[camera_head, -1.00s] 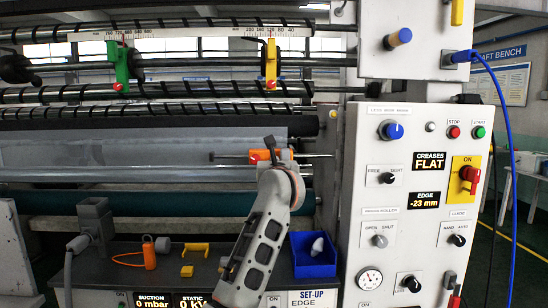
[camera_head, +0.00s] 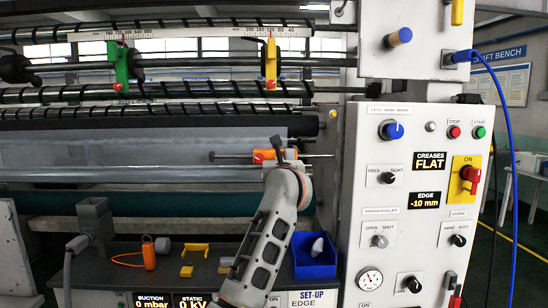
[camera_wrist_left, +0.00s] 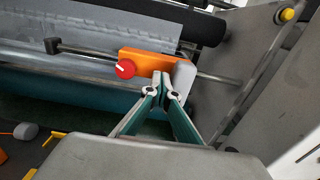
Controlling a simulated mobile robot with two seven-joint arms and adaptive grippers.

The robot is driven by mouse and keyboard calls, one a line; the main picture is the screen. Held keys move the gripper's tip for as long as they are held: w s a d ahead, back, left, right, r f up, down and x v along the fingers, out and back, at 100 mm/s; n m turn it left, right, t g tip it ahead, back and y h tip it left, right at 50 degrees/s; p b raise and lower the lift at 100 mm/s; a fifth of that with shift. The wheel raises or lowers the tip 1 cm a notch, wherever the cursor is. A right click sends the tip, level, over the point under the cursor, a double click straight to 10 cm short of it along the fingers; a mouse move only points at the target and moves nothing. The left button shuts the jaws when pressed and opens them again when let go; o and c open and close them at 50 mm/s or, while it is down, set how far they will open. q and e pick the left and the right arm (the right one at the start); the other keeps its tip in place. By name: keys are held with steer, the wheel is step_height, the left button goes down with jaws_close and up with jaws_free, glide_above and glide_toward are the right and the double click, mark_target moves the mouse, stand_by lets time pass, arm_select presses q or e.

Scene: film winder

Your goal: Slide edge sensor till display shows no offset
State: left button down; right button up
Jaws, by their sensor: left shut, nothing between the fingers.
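The edge sensor is an orange block (camera_head: 263,156) on a thin horizontal rod in front of the film. In the left wrist view the orange block (camera_wrist_left: 150,61) has a red knob (camera_wrist_left: 125,69) on its left and a light grey part (camera_wrist_left: 185,78) at its right end. My left gripper (camera_wrist_left: 163,76) is shut and empty, its tips at the block's right part, against or just beside the grey part; I cannot tell if they touch. In the head view my left gripper (camera_head: 277,147) partly hides the sensor. The edge display (camera_head: 425,200) reads -10 mm. My right gripper is not in view.
The white control panel (camera_head: 400,255) with knobs and switches stands to the right. The creases display (camera_head: 429,161) reads FLAT. A blue bin (camera_head: 313,268) and orange and yellow parts lie on the bench below. Rollers run above the sensor.

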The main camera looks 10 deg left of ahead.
arm_select(q)
steer(key=shift+w+d, duration=0.1)
steer(key=shift+d, duration=0.35)
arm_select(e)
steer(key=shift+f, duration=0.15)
arm_select(q)
steer(key=shift+a, duration=0.1)
stand_by(0.7)
steer(key=shift+s+a+p, duration=0.2)
steer(key=shift+a+p, duration=0.15)
steer(key=shift+a, duration=0.35)
steer(key=shift+s+a+p, duration=0.2)
steer(key=shift+a+p, duration=0.15)
steer(key=shift+a, duration=0.3)
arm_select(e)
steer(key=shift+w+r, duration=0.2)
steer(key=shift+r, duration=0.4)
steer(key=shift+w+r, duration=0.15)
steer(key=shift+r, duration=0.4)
arm_select(q)
steer(key=shift+s, duration=0.1)
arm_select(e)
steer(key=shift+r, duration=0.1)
